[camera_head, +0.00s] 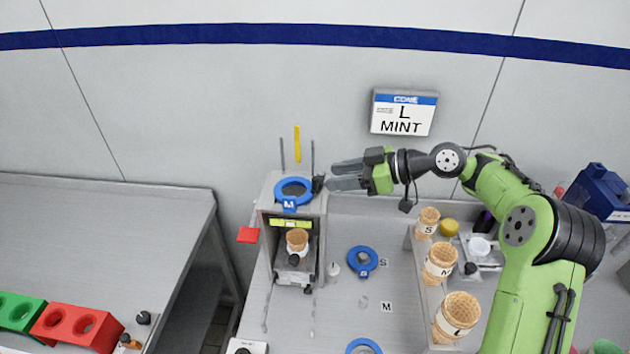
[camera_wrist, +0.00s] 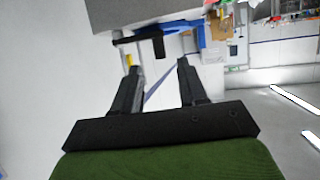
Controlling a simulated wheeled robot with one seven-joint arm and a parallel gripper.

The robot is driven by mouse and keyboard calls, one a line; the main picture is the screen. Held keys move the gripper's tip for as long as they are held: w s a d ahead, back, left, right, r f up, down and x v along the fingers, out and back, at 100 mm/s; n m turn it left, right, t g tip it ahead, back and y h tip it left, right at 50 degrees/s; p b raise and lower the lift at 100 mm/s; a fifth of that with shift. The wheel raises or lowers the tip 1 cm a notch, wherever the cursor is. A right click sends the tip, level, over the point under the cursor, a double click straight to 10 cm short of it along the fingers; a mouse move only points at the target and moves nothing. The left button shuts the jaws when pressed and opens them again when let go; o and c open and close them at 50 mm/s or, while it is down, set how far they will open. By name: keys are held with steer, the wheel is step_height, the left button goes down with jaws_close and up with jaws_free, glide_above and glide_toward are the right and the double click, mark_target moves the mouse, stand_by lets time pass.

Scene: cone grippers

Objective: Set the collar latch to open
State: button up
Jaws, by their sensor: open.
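The blue collar marked M (camera_head: 293,191) sits on top of a grey box-shaped station (camera_head: 268,208). A small black piece, which looks like the collar latch (camera_head: 318,183), is at the collar's right side. My gripper (camera_head: 330,176) is open, reaching in from the right, with its fingertips just right of the black piece. In the wrist view, my open fingers (camera_wrist: 159,66) point toward a black bar with a tab (camera_wrist: 158,46) beside blue parts (camera_wrist: 195,35). The tab appears ahead of the gap between the fingers; I cannot tell whether they touch.
A cone (camera_head: 297,241) stands inside the station. A red flag (camera_head: 248,235) juts from its left side. Blue rings (camera_head: 362,261) lie on the bench to the right. A rack (camera_head: 424,279) holds S, M and L cones. A sign (camera_head: 404,112) reads L MINT.

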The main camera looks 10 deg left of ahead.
mark_target(316, 179)
steer(key=x, duration=0.6)
steer(key=shift+a, duration=0.15)
steer(key=shift+s, duration=0.1)
jaws_close()
